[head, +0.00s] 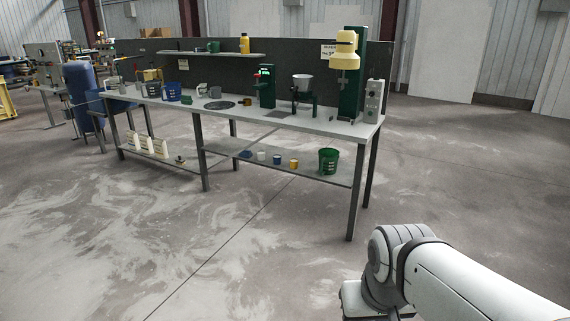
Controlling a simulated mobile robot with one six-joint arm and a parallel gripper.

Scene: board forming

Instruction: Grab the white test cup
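A small white cup (262,156) stands on the lower shelf of the long workbench. It sits in a row with a blue cup on its left, another blue cup (277,159) on its right, and an orange-yellow cup (293,164) further right. The cups are small and far off, so details are hard to tell. My white arm shows at the bottom right, well apart from the bench. My gripper's fingers are not in view.
The workbench (340,126) has legs at its front and holds machines and containers on top. A green bucket (328,161) stands on the lower shelf right of the cups. The concrete floor before the bench is clear.

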